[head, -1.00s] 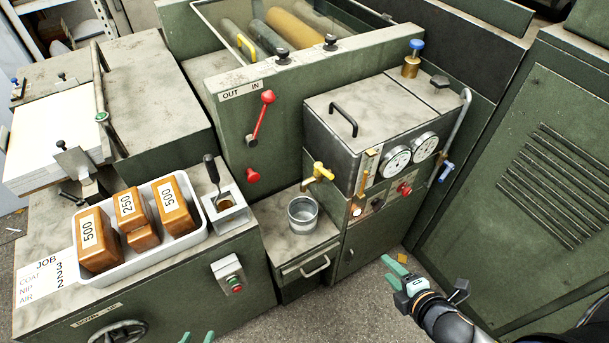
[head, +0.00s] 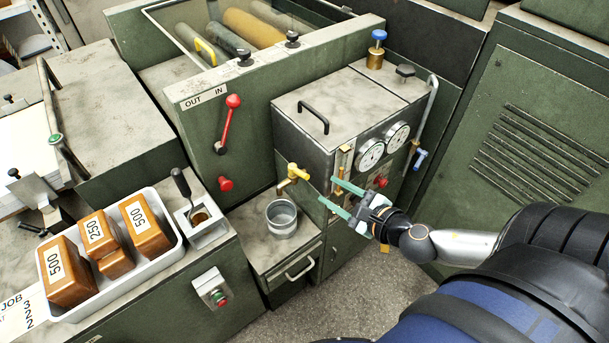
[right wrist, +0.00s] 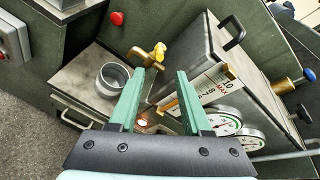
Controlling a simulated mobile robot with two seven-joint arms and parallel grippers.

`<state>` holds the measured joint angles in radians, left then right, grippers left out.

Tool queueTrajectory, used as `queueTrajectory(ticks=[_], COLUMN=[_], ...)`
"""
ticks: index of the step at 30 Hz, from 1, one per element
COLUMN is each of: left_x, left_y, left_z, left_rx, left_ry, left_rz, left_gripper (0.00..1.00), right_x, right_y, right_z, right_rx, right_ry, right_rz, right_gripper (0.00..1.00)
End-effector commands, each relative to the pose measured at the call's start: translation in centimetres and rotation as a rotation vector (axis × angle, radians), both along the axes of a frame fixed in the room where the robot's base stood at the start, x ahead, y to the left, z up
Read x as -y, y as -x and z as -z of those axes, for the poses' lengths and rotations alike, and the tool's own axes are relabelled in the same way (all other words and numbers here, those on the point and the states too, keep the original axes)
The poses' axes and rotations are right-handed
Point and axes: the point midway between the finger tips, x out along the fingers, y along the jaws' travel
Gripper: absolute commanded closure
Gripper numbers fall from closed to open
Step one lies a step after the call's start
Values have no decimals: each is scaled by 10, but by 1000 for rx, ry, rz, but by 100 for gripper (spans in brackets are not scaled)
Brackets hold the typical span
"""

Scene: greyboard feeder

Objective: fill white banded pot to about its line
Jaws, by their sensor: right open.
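No stream shows at the tap. My right gripper (head: 328,191) is open and empty, in front of the tank, right of the tap and pot. In the right wrist view its fingers (right wrist: 161,74) point towards the tap and sight gauge. My left gripper is out of view.
The tank (head: 335,112) carries two round dials (head: 370,154), a sight gauge marked MAX (right wrist: 214,92) and a red knob. At left, a white tray (head: 176,238) holds orange blocks, beside a ladle in a holder (head: 205,234). A red lever (head: 228,125) stands behind.

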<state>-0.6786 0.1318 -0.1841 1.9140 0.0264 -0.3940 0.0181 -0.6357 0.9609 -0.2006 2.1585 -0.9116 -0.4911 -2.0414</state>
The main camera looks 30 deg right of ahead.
Motion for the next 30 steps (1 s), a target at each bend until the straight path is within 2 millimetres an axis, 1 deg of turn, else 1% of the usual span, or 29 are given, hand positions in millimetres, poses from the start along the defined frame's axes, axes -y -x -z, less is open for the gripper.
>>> queueTrajectory(ticks=[1, 21, 25, 30], left_x=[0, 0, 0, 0], left_y=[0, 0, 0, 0], left_z=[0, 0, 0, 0], left_rx=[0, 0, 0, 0], left_ry=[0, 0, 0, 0], left_rz=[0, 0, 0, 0], left_gripper=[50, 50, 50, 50], right_x=[0, -8, -9, -10], right_y=[-7, -83, -91, -96], right_z=[1, 28, 32, 33], right_rx=[4, 1, -1, -1], right_ry=[0, -3, -3, -3], right_rz=[1, 3, 2, 0], right_gripper=[52, 52, 52, 52])
